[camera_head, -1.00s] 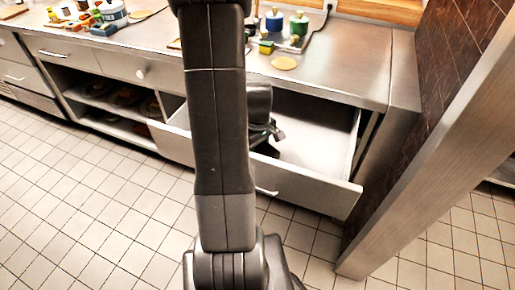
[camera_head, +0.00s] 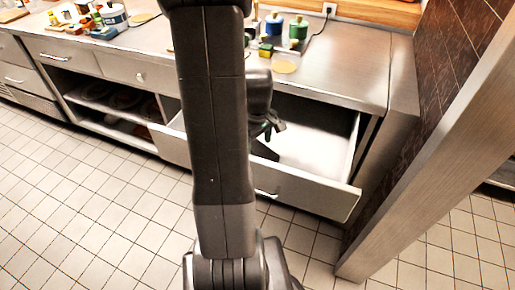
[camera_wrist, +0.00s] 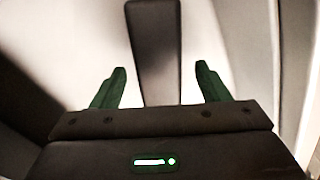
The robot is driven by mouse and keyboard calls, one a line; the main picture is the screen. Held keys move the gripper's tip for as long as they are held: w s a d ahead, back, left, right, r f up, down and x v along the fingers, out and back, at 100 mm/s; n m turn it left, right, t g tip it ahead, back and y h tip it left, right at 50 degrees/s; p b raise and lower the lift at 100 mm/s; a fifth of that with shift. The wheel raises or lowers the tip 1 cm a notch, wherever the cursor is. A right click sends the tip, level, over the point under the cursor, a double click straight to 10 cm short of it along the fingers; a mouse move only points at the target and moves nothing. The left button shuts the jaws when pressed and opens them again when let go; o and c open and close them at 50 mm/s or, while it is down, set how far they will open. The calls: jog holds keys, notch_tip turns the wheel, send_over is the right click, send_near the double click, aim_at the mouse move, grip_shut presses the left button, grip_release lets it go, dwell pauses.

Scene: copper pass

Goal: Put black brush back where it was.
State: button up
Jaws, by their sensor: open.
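A dark, long, flat-sided thing (camera_wrist: 153,50), seemingly the black brush, lies in the open drawer (camera_head: 318,150). In the wrist view its near end is between and just beyond my open fingers, with a gap on each side. My gripper (camera_wrist: 158,85) has green-tinted fingers spread apart and holds nothing. In the head view my gripper (camera_head: 274,126) is over the left part of the drawer, and a dark shape below it seems to be the same thing. My arm hides the drawer's left part.
The steel counter (camera_head: 350,65) above the drawer bears a blue canister (camera_head: 274,24), a green canister (camera_head: 298,30), a sponge (camera_head: 265,49) and a round tan disc (camera_head: 284,67). A column (camera_head: 440,150) stands at the right. The drawer's right part is bare.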

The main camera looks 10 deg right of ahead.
aim_at(258, 147)
notch_tip(258, 147, up, 7)
jog(key=shift+r+p, duration=0.2)
jog(key=shift+p, duration=0.15)
dwell(1.1)
